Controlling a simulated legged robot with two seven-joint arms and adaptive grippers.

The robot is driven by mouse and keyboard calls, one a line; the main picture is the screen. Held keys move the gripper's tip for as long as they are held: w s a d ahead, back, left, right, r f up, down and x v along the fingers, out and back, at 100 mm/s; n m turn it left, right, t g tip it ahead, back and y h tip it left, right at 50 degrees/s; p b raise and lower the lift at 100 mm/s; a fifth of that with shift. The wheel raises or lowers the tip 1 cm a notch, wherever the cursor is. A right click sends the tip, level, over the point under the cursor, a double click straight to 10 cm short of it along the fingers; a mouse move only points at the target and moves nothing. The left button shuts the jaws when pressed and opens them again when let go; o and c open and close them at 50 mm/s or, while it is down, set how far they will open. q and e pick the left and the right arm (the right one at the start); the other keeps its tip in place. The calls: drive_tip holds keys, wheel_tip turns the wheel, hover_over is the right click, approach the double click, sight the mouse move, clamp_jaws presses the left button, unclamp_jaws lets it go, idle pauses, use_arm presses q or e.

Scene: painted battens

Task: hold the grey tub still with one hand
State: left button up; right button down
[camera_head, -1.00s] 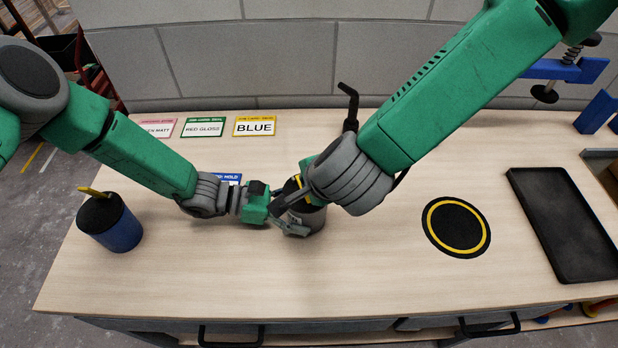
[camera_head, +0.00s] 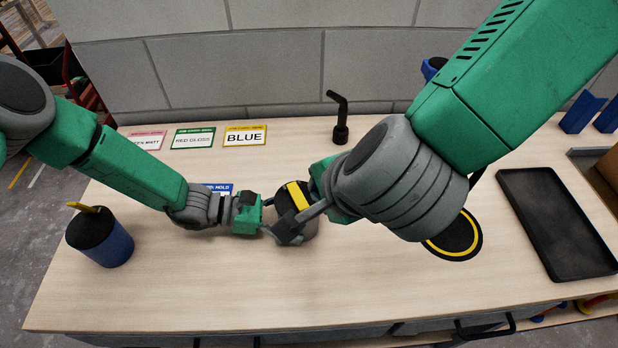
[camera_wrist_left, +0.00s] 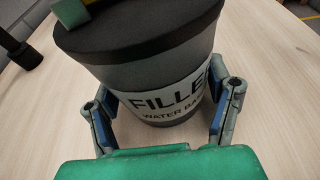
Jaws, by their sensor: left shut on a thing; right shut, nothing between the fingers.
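The grey tub (camera_head: 312,226) stands on the bench, with a dark lid and a yellow bar across it. In the left wrist view the grey tub (camera_wrist_left: 185,76) has a white label reading "FILLER". My left gripper (camera_head: 268,214) comes in from the left, low on the tub. In the left wrist view my left gripper (camera_wrist_left: 165,112) has one finger on each side of the tub, shut on it. My right gripper (camera_head: 295,222) is shut and empty, over the tub's near upper side in the picture. It hides part of the lid; I cannot tell whether it touches.
A blue tub (camera_head: 112,249) with a dark top stands at the left. Label cards, one reading BLUE (camera_head: 245,136), lie at the back. A black bent tool (camera_head: 340,125) stands behind. A yellow-ringed black disc (camera_head: 462,240) and a black tray (camera_head: 555,225) are at the right.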

idle(0.4)
use_arm(q)
drive_tip(key=o, duration=0.9)
drive_tip(key=shift+o, duration=0.2)
drive_tip(key=v, duration=1.2)
drive_tip(key=shift+a, duration=0.1)
drive_tip(key=shift+f, duration=0.1)
